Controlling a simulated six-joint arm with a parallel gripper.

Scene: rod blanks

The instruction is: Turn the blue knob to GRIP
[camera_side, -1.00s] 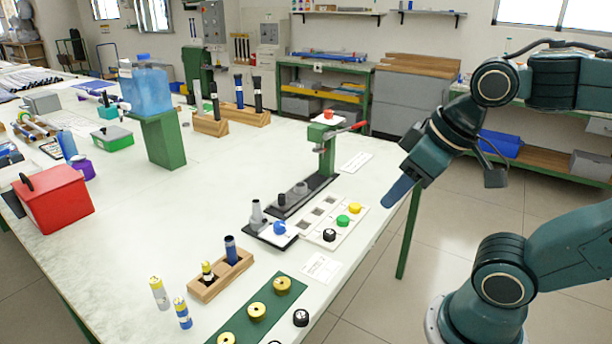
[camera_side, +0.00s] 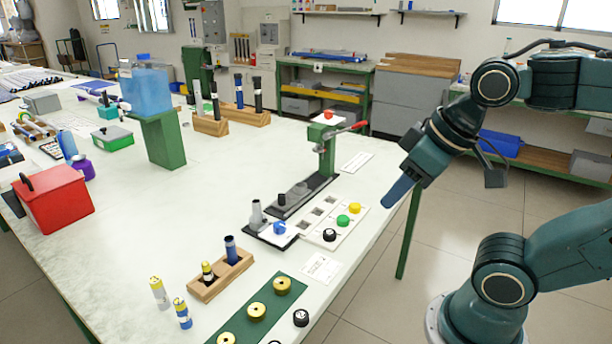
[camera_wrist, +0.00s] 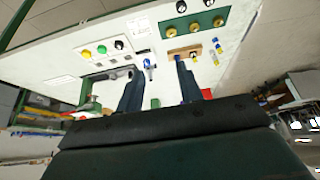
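The blue knob (camera_side: 279,228) sits on a small black-and-white base plate beside a grey upright post (camera_side: 257,213), near the table's right edge. It also shows small in the wrist view (camera_wrist: 147,64). Any GRIP lettering or pointer mark is too small to read. My gripper (camera_side: 388,205) hangs in the air to the right of the knob, above and beyond the table edge, well apart from it. In the wrist view its two dark fingers (camera_wrist: 157,68) stand apart with nothing held between them.
A white panel (camera_side: 318,222) with green, yellow and black knobs lies beside the blue knob. A green press with a red lever (camera_side: 327,150) stands behind. A wooden block (camera_side: 220,275) and a green plate (camera_side: 250,325) with brass discs lie in front.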

